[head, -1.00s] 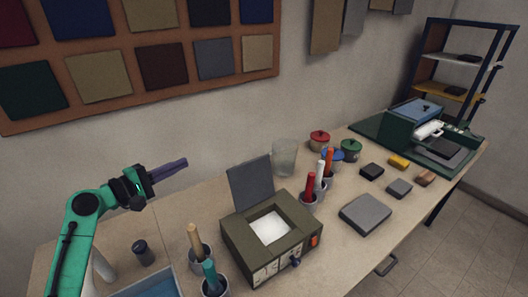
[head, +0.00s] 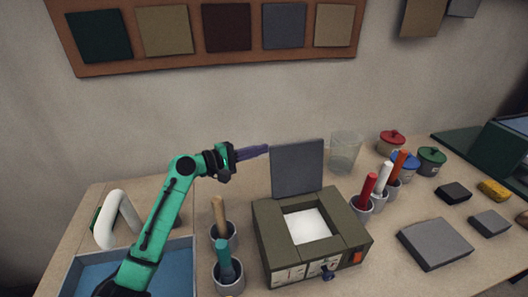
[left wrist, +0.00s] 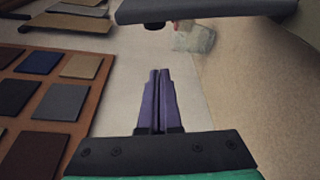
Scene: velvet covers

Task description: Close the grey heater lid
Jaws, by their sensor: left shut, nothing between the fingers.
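The heater (head: 262,238) is an olive box with a white inside, standing on the table. Its grey lid (head: 297,168) stands open, upright at the back edge. My left gripper (head: 266,149) has purple fingers, which are shut and empty. In the head view its tips are at the lid's upper left edge; I cannot tell whether they touch. In the left wrist view the closed fingers (left wrist: 158,75) point forward below a dark grey slab (left wrist: 205,9), which looks like the lid. My right gripper is not in view.
Cups with tools stand left (head: 225,238) and right (head: 371,203) of the heater. A glass (head: 345,151) and lidded pots (head: 431,160) are behind to the right. A blue-lined tray (head: 178,275) lies front left. A grey block (head: 435,244) lies right.

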